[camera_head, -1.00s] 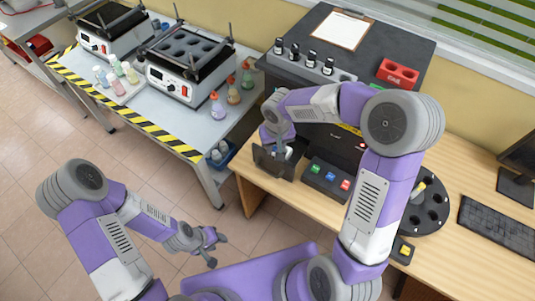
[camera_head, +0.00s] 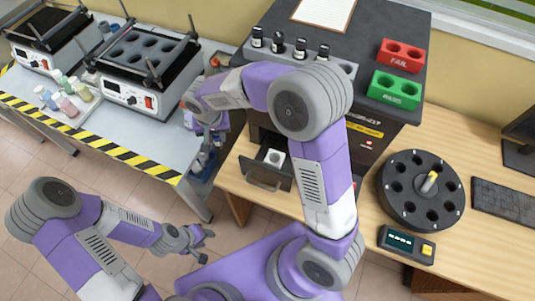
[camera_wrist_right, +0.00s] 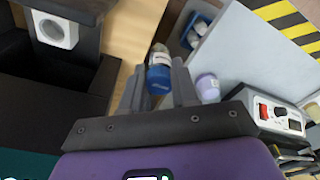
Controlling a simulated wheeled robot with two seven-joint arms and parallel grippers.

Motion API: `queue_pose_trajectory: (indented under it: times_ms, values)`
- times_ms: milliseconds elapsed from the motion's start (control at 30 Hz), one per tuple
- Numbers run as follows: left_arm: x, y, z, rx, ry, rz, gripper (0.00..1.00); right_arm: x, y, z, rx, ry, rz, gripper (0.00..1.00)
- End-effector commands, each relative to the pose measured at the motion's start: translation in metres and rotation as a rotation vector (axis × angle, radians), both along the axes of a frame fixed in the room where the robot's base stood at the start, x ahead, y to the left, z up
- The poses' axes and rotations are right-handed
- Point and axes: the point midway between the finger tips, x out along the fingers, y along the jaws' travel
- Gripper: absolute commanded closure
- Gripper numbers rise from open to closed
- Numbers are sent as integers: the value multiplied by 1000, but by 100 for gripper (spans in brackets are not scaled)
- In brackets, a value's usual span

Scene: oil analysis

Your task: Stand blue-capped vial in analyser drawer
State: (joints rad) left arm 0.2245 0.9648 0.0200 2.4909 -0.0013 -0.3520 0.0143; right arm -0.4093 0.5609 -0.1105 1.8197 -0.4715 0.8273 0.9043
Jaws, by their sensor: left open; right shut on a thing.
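The blue-capped vial (camera_wrist_right: 159,74) is between the fingers of my right gripper in the right wrist view, blue cap nearer the palm and pale body pointing away. In the head view my right gripper (camera_head: 204,156) is shut on it, left of the drawer and near the side table's edge; the vial is hard to make out there. The analyser drawer (camera_head: 266,177) is pulled out, with a white holder (camera_head: 275,157) inside. The holder also shows in the right wrist view (camera_wrist_right: 54,30), its round opening seemingly empty. My left gripper (camera_head: 197,241) is open and empty, low over the floor.
The side table (camera_head: 150,135) with a striped edge carries heater blocks and several bottles. A blue bin (camera_head: 205,170) is below its edge. Black-capped vials (camera_head: 279,43) stand on the analyser. Red (camera_head: 401,56) and green (camera_head: 396,89) racks and a carousel (camera_head: 421,190) are right.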

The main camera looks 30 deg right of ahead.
Motion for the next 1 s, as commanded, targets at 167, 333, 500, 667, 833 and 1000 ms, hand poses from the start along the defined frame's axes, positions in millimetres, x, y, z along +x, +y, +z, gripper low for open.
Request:
queue_pose_trajectory:
  times_ms: [167, 333, 500, 667, 833, 1000]
  values:
    - [0, 0, -34, 0, 0, 1, 57, 0, 0, -34, 0, 0, 1, 100]
    - [0, 0, -45, 0, 0, 1, 57, 0, -1, -44, 1, 0, 1, 100]
    - [0, 0, -49, 0, 0, 1, 57, -12, -21, -44, 2, -2, -4, 100]
    - [0, 0, -56, 0, -1, 0, 57, -35, -58, -45, 1, -1, -5, 100]
    - [0, 0, -62, 0, -1, 0, 57, -59, -97, -44, 2, -3, -6, 100]
    - [0, 0, -67, 0, -1, 0, 57, -78, -128, -44, 2, -2, -4, 100]
